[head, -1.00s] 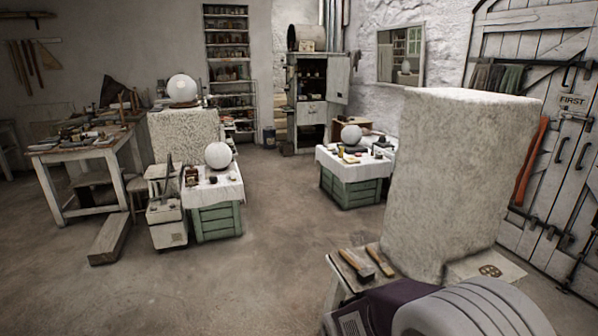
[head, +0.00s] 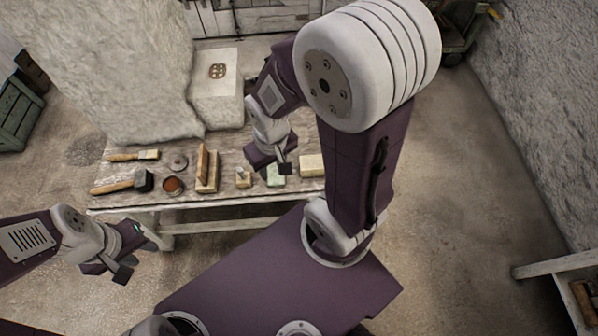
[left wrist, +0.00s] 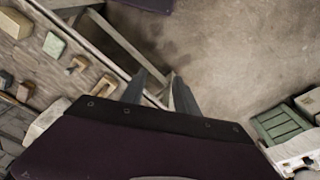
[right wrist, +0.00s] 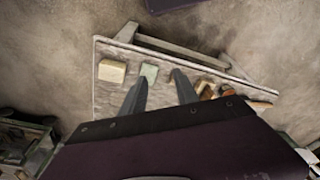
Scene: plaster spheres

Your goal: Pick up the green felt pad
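The green felt pad (head: 276,177) is a small pale green block lying on the wooden bench (head: 232,192), near its front edge. It also shows in the left wrist view (left wrist: 54,45) at the upper left, and in the right wrist view (right wrist: 149,71) close to the left fingertip. My right gripper (head: 276,164) is open and empty above the bench, over the pad's area, and partly covers the pad in the head view. My left gripper (head: 138,258) is open and empty, low in front of the bench's left part, away from the pad.
A cream block (head: 312,166) lies right of the pad, and a small wooden piece with a knob (head: 243,178) lies left of it. A wooden block (head: 207,170), red tin (head: 173,185), mallet (head: 123,183) and brush (head: 133,156) lie further left. A large stone block (head: 120,60) stands behind.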

